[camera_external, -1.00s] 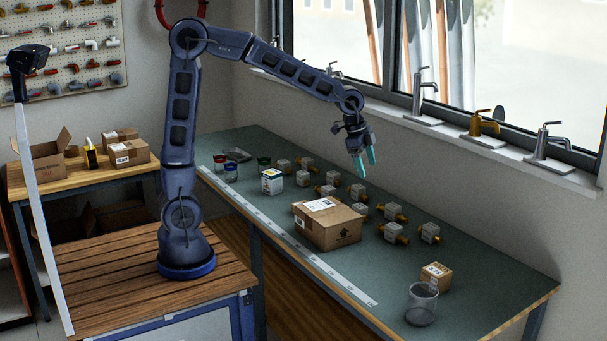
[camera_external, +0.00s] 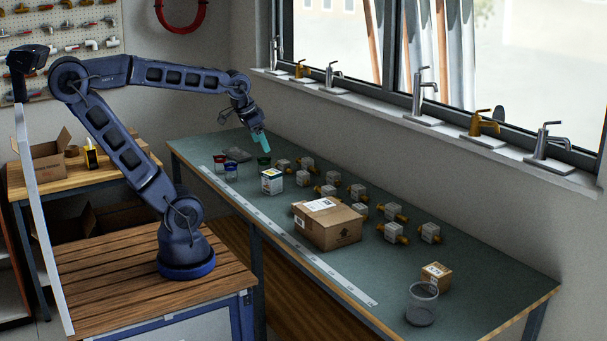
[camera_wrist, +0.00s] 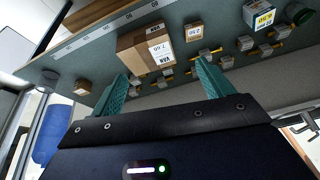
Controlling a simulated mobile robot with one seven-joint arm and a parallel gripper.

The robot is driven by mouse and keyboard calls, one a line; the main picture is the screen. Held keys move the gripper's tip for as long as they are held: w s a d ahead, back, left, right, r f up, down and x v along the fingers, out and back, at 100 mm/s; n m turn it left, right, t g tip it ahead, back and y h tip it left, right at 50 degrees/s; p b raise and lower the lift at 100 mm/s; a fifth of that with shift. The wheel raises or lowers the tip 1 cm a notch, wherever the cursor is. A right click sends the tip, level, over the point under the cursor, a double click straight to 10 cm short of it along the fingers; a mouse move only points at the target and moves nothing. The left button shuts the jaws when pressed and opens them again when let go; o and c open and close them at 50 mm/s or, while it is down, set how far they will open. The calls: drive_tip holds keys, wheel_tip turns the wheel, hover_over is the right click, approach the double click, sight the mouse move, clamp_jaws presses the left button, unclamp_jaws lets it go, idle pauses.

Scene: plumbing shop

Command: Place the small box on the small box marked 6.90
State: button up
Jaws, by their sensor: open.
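A small brown box (camera_external: 436,276) sits at the near right end of the green bench; it also shows at the left in the wrist view (camera_wrist: 83,88). Another small brown box (camera_wrist: 194,32) with a white price label stands beside the large carton in the wrist view; in the external view it is mostly hidden by that carton. The figures on both labels are too small to read surely. My gripper (camera_external: 261,138) is open and empty, raised over the far end of the bench; its teal fingers (camera_wrist: 160,75) spread apart in the wrist view.
A large carton (camera_external: 327,226) stands mid-bench. Taps line the sill (camera_external: 375,105). The bench's right end is mostly clear.

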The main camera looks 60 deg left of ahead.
drive_tip(key=shift+n, duration=0.8)
drive_tip(key=s, duration=0.1)
drive_tip(key=s+a+f, duration=0.1)
drive_tip(key=s, duration=0.1)
drive_tip(key=s+a, duration=0.1)
drive_tip(key=shift+s+a+f, duration=0.2)
